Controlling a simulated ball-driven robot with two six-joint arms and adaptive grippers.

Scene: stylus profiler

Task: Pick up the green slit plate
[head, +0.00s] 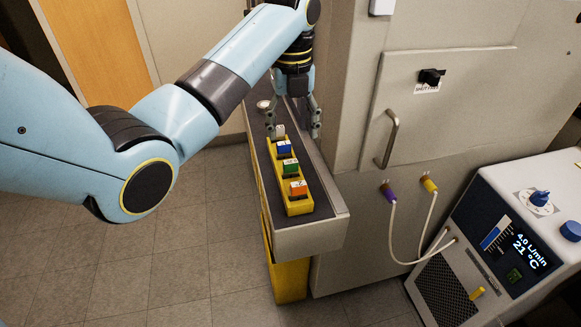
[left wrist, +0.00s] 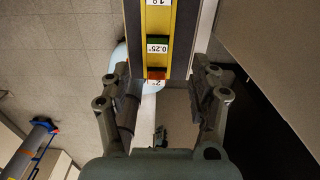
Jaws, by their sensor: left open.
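The green slit plate (head: 290,167) stands in a yellow rack (head: 299,208), between a blue plate (head: 284,148) and an orange plate (head: 298,188). A pale plate (head: 279,131) stands at the rack's far end. In the left wrist view the green plate (left wrist: 157,42) is by a 0.25" label, ahead of the fingers. The orange plate (left wrist: 156,74), by a 2" label, appears between the fingertips. My left gripper (head: 293,127) is open and empty, pointing down near the rack's far end, apart from the green plate. My right gripper is not in view.
The rack sits on a narrow grey ledge (head: 315,232) along a large cabinet (head: 372,125) with a handle (head: 388,138). A small round metal thing (head: 263,105) lies on the ledge beyond the rack. A chiller (head: 505,235) with hoses stands at right.

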